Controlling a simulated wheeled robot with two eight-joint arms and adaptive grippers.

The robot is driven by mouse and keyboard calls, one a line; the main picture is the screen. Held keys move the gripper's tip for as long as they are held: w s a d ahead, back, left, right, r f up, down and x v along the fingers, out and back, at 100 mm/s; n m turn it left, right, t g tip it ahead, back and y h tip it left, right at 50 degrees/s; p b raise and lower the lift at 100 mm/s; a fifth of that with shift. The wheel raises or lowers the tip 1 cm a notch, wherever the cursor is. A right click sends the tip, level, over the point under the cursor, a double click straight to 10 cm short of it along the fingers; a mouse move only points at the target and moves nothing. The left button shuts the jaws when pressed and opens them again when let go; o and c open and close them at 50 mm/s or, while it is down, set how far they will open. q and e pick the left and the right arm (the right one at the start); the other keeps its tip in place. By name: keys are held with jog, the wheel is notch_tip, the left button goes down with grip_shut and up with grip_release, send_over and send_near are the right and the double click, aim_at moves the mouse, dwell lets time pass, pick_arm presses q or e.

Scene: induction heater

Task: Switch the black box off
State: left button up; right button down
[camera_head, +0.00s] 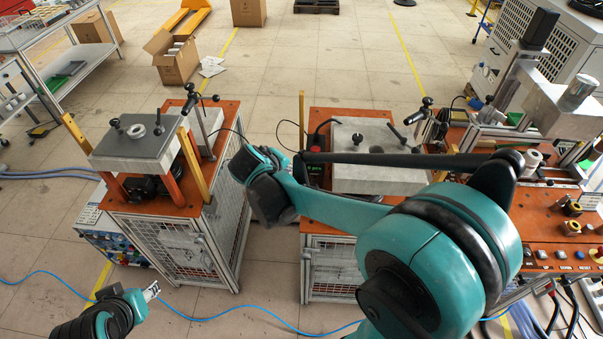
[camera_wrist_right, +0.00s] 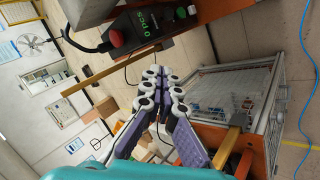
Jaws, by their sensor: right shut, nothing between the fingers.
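The black box (camera_wrist_right: 160,32) is at the top of the right wrist view. In the head view the box (camera_head: 314,172) is partly hidden behind my right arm, at the left edge of the middle workstation. My right gripper (camera_wrist_right: 152,73) is shut and empty, apart from the box and below it in the wrist view. My left gripper (camera_head: 151,291) is at the lower left, its fingers only partly seen.
The middle workstation (camera_head: 345,120) carries a grey metal block (camera_head: 375,140). The left workstation (camera_head: 230,110) stands beside it, with a floor gap between. A control panel (camera_head: 560,245) with several buttons is at the right. A blue cable (camera_head: 215,318) lies across the floor.

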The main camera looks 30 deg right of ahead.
jog(key=w+d+f+b, duration=0.1)
jog(key=d+f+b, duration=0.2)
jog(key=d+f, duration=0.4)
notch_tip(320, 180, down, 2)
jog(key=shift+w+f, duration=0.1)
jog(key=shift+w, duration=0.1)
dwell(0.5)
